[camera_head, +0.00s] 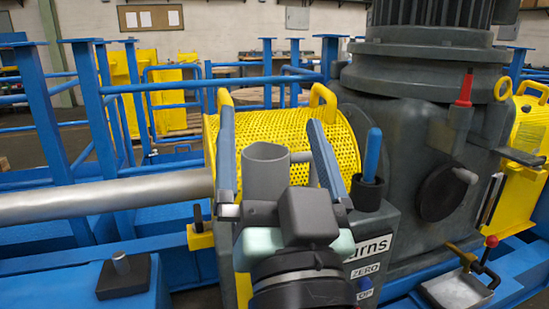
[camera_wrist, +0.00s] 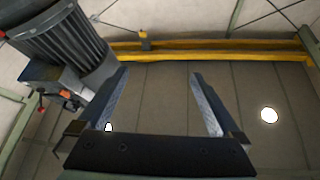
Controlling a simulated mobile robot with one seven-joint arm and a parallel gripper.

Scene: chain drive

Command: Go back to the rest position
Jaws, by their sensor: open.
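My gripper (camera_head: 270,150) is raised in the middle of the head view, with its two long fingers pointing up and spread wide apart. It is open and nothing is held between the fingers. In the head view a grey open tube (camera_head: 266,172) shows between the fingers, behind the gripper body. A perforated yellow guard (camera_head: 285,128) lies behind the fingers. My gripper hides part of the machine behind it.
A large dark grey machine housing (camera_head: 400,140) stands close at right. A blue-handled tool (camera_head: 372,155) stands in a dark cup beside my gripper. A red-handled tool (camera_head: 465,90) is farther right. A thick metal shaft (camera_head: 105,198) runs left. Blue frame rails (camera_head: 100,90) surround it.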

